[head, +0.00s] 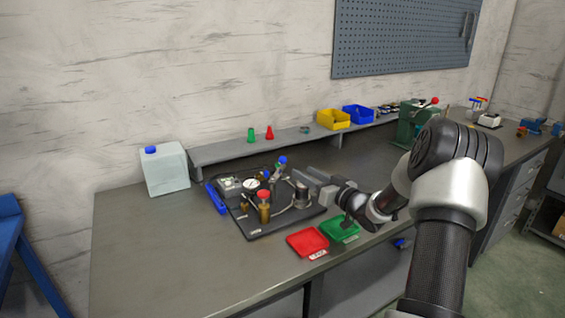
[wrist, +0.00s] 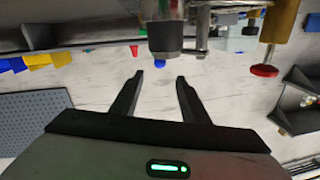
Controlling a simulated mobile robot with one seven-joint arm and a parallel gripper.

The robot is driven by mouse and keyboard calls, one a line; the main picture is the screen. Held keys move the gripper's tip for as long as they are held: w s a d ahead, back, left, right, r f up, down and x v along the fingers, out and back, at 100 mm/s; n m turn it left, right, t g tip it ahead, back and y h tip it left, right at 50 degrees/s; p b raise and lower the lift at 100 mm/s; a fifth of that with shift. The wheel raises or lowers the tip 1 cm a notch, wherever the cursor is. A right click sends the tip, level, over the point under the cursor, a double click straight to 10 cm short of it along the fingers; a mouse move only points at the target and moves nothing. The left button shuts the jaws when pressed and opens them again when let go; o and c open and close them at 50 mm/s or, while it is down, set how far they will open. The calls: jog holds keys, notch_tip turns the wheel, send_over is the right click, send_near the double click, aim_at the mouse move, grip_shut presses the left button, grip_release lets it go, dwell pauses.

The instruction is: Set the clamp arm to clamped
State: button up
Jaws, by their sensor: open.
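A dark fixture plate (head: 262,229) with several fittings lies on the bench. Two blue knobs stand up from it, one higher (head: 283,160) and one lower (head: 267,174). I cannot tell for certain which part is the clamp arm or how it is set. My gripper (head: 306,176) is at the right rear of the fixture, reaching in from the right. In the wrist view my gripper (wrist: 160,78) has its two fingers apart with nothing between them. A dark cylinder (wrist: 165,38) and a blue knob (wrist: 159,64) show just beyond the fingertips.
A brass fitting with a red handwheel (head: 264,196) stands on the plate; it also shows in the wrist view (wrist: 265,71). Red (head: 307,242) and green (head: 338,231) trays lie in front. A white jug (head: 165,172) stands left.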

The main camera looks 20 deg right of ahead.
aim_at(285, 161)
jog(key=b+x, duration=0.1)
jog(key=x, duration=1.1)
jog(key=shift+w+a, duration=0.1)
jog(key=shift+w, duration=0.3)
grip_shut()
